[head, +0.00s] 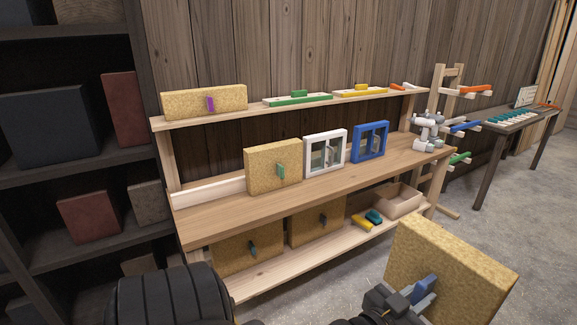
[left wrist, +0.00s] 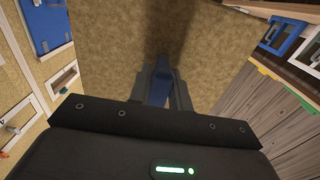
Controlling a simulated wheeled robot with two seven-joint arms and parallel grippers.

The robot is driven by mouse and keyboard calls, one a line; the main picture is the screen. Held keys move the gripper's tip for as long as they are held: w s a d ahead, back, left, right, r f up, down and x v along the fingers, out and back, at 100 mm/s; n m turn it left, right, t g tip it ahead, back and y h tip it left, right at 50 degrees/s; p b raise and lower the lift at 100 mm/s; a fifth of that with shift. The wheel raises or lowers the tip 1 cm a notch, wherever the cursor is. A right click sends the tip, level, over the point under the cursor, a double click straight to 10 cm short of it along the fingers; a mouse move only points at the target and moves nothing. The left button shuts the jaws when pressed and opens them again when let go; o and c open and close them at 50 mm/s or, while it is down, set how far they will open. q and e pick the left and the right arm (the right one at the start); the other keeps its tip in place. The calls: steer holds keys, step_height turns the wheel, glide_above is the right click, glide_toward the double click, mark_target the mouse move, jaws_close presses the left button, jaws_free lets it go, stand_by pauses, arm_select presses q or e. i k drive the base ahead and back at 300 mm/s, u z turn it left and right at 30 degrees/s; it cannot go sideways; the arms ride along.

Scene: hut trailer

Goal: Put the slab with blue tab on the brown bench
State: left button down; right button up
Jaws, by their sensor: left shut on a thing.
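The slab with blue tab (head: 450,268) is a thick tan, speckled board at the lower right of the head view, held tilted above the floor. Its blue tab (head: 424,287) sits on the face toward me. My left gripper (head: 412,297) is shut on that tab. The left wrist view shows the slab (left wrist: 110,60) filling the middle, with the tab (left wrist: 157,88) between the fingers. The brown bench (head: 215,215) stands beyond, left of the slab, and carries a tan slab with a green tab (head: 265,168), a white frame (head: 325,152) and a blue frame (head: 370,142). My right gripper is not seen.
The bench's upper shelf (head: 300,108) holds a slab with a purple tab (head: 205,101) and green and yellow pieces. Its lower shelf holds two dark-tabbed slabs and a box (head: 398,203). Dark shelving (head: 75,155) stands left; a peg rack (head: 445,120) stands right.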

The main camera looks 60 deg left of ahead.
mark_target(215, 218)
steer(key=u, duration=0.95)
steer(key=i, duration=1)
steer(key=u, duration=0.85)
